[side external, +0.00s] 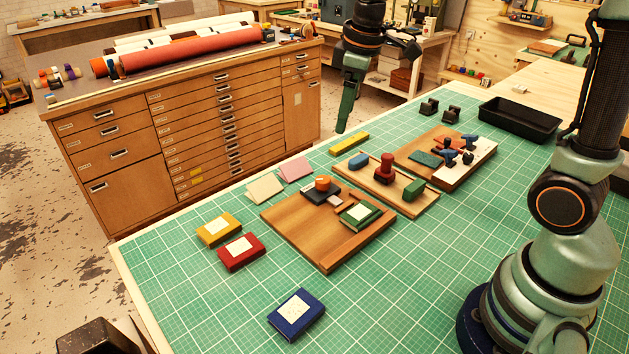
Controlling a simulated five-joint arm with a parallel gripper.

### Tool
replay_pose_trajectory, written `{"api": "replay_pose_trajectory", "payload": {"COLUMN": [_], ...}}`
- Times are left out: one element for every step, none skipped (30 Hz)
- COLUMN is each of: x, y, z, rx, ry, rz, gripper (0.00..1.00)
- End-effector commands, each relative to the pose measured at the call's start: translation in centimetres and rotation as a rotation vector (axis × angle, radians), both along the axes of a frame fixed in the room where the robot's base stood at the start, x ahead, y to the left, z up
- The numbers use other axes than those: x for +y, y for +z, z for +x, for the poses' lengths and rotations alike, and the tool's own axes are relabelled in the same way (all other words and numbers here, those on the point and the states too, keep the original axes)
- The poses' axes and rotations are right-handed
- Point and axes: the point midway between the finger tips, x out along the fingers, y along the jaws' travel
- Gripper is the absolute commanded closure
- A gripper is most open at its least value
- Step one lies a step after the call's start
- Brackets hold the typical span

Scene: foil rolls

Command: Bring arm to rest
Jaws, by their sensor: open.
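My gripper (366,72) hangs in the air at the top, above the far edge of the green cutting mat (390,290). It is open, with a long green finger pointing down and a dark part out to the right. Nothing shows between the jaws, and it touches nothing that I can see. Below it on the mat lie a yellow bar (349,143) and a wooden board (385,203) with a blue block, a red stamp-like piece and a green block. The upper links of my arm are out of frame.
A wooden tray (300,235) holds an orange-topped piece and a green book-like block. Yellow (219,230), red (241,251) and blue (297,314) boxes lie nearer. A tool board (447,160) and black bin (520,119) stand right. A drawer cabinet (200,120) carries rolls behind.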

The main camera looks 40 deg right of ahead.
Motion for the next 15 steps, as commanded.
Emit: {"api": "replay_pose_trajectory", "payload": {"x": [0.2, 0.2, 0.3, 0.4, 0.5, 0.6, 0.6, 0.7, 0.8, 0.8, 0.9, 0.9, 1.0, 1.0, 1.0], "y": [0.8, 1.2, 1.5, 1.8, 2.0, 2.2, 2.3, 2.4, 2.4, 2.4, 2.4, 2.3, 2.3, 2.1, 2.0], "z": [-1.2, -1.9, -2.8, -3.4, -4.1, -5.0, -5.7, -6.3, -7.2, -7.8, -8.4, -9.1, -9.6, -10.1, -10.6], "rx": [-0.031, -0.045, -0.065, -0.08, -0.095, -0.114, -0.128, -0.142, -0.163, -0.176, -0.189, -0.207, -0.219, -0.229, -0.241], "ry": [-0.042, -0.069, -0.106, -0.133, -0.16, -0.196, -0.223, -0.25, -0.286, -0.312, -0.337, -0.369, -0.392, -0.413, -0.439], "rz": [0.009, 0.016, 0.025, 0.033, 0.041, 0.052, 0.062, 0.072, 0.085, 0.096, 0.106, 0.12, 0.13, 0.139, 0.152], "gripper": [0.23, 0.23, 0.23, 0.23, 0.23, 0.23, 0.23, 0.23, 0.23, 0.23, 0.23, 0.23, 0.23, 0.23, 0.23]}}
